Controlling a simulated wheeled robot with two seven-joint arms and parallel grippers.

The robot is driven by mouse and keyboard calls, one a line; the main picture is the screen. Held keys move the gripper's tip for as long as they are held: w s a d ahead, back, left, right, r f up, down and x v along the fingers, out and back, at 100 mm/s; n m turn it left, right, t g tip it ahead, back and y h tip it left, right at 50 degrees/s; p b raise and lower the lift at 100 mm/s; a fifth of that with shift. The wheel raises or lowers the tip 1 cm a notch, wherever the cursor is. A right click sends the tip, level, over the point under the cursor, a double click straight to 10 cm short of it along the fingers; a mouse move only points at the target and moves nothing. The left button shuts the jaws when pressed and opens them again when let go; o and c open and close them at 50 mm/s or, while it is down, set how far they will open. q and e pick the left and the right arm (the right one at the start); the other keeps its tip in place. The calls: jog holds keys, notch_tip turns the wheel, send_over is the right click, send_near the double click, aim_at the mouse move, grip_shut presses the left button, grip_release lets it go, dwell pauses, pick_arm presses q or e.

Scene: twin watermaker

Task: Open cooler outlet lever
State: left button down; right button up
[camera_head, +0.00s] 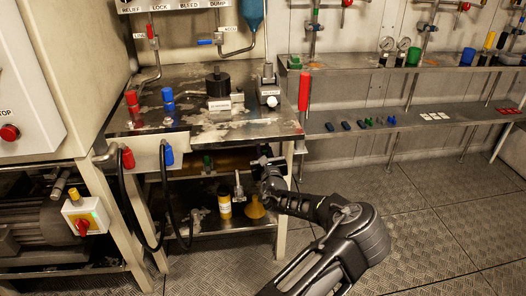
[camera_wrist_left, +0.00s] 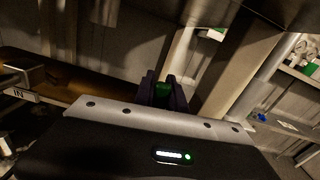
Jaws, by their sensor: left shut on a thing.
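My left gripper (camera_head: 262,163) is under the right end of the steel worktable, beside the front right leg. The left wrist view shows its two dark fingers (camera_wrist_left: 162,92) closed around a small green piece (camera_wrist_left: 162,89), which looks like the lever handle. The fingers hide most of that piece, so I cannot tell its angle. A brown cylinder, likely the cooler (camera_wrist_left: 60,80), lies to the left with an "IN" tag (camera_wrist_left: 22,95) near it. In the head view the cooler (camera_head: 232,160) is dark under the tabletop. My right gripper is not in view.
The worktable (camera_head: 245,128) overhangs the gripper. Its front right leg (camera_head: 283,215) stands close by. A yellow bottle (camera_head: 224,203) and a yellow funnel (camera_head: 255,208) stand on the lower shelf. Black hoses (camera_head: 130,205) hang at the left. The floor (camera_head: 430,215) to the right is clear.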

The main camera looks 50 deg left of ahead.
aim_at(267, 156)
pick_arm(q)
jog(key=shift+w+d+m, duration=0.15)
jog(key=shift+m, duration=0.25)
jog(key=c, duration=1.4)
grip_release()
jog(key=shift+o, duration=0.2)
jog(key=v, duration=0.7)
jog(key=shift+d+p, duration=0.3)
jog(key=shift+d, duration=0.05)
